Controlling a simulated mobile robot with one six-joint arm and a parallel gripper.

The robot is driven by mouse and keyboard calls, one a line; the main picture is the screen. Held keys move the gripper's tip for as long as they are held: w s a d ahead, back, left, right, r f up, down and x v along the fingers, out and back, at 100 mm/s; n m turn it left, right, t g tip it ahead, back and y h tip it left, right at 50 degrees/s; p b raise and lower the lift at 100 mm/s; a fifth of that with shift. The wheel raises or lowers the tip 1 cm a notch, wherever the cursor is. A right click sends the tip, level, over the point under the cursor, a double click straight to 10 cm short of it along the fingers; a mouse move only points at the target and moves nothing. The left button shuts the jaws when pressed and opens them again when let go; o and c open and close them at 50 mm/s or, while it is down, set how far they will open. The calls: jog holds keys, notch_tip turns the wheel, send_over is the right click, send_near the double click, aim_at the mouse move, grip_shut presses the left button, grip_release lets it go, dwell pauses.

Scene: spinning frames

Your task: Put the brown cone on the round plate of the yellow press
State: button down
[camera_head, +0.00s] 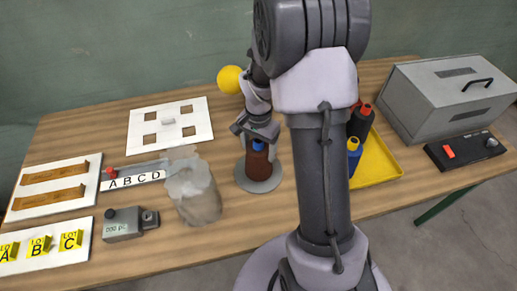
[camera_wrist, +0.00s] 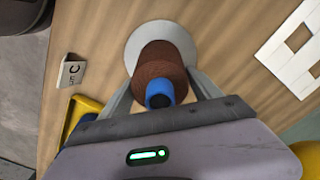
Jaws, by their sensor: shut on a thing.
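The brown cone (camera_head: 257,163) with a blue top stands upright over a round grey plate (camera_head: 259,185) near the middle of the table. In the wrist view the cone (camera_wrist: 163,62) covers the middle of the pale plate (camera_wrist: 135,45). I cannot tell whether its base touches the plate. My gripper (camera_head: 258,132) is above the cone, and in the wrist view its fingers (camera_wrist: 160,85) are shut on the cone from both sides. A yellow ball (camera_head: 230,79) shows behind my arm; the rest of the press is hidden or unclear.
A grey metal box (camera_head: 448,90) and switch box (camera_head: 466,149) are further right. A cloudy translucent container (camera_head: 194,192) and white boards (camera_head: 170,124) are left.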

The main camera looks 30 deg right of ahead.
jog(key=shift+f, duration=0.2)
jog(key=shift+c, duration=0.7)
grip_release()
jog(key=shift+r, duration=0.15)
